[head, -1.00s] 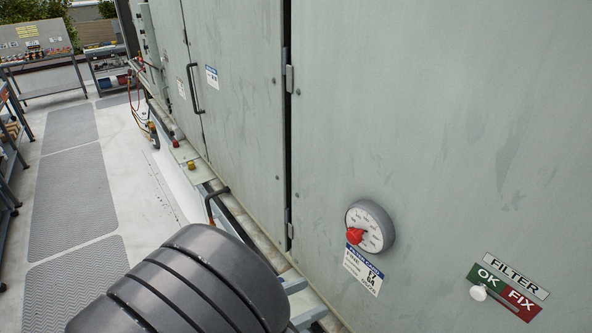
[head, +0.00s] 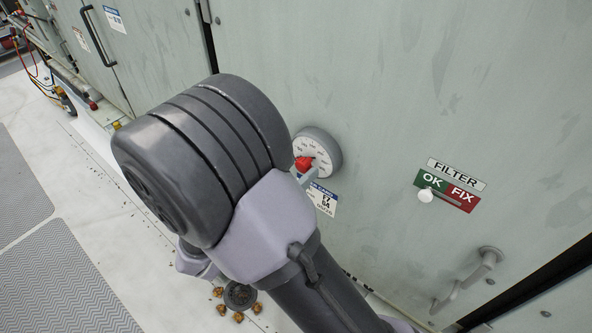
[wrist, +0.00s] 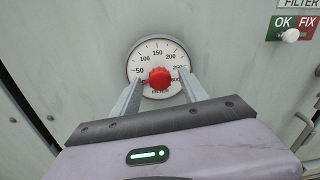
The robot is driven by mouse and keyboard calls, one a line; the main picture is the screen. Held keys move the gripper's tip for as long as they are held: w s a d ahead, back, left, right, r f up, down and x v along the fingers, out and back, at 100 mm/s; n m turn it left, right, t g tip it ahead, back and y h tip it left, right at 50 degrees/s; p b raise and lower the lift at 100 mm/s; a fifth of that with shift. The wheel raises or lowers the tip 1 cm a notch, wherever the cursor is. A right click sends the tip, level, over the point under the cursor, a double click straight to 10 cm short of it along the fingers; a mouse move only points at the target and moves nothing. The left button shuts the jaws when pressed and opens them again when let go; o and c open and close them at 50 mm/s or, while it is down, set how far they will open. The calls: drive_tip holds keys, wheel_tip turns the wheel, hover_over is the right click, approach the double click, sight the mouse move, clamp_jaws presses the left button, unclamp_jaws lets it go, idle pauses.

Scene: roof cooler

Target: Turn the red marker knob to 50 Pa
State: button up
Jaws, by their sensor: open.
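The round white gauge (head: 326,154) with a grey rim is on the pale green cabinet wall. Its red marker knob (head: 303,163) shows at the lower left of the dial, beside my arm. In the wrist view the red knob (wrist: 159,78) sits low on the dial (wrist: 158,53), whose numbers run from 50 at left through 100, 150, 200 to 250 at right. My gripper (wrist: 160,84) is open, one finger to each side of the knob with gaps visible. I cannot tell whether the fingertips reach its depth.
A FILTER label with a green and red OK/FIX plate (head: 448,191) and a white slider knob (head: 426,195) are right of the gauge. A cabinet handle (head: 467,280) is lower right. A blue-white label (head: 321,198) sits below the gauge. Grey mats (head: 75,280) lie on the floor at left.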

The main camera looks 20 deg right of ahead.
drive_tip(key=shift+w+d, duration=0.1)
drive_tip(key=shift+w, duration=0.05)
clamp_jaws()
drive_tip(key=shift+m, duration=0.4)
drive_tip(key=m+b, duration=0.1)
drive_tip(key=m, duration=0.2)
drive_tip(key=shift+m, duration=0.3)
drive_tip(key=shift+m+b, duration=0.75)
drive_tip(key=shift+m, duration=0.85)
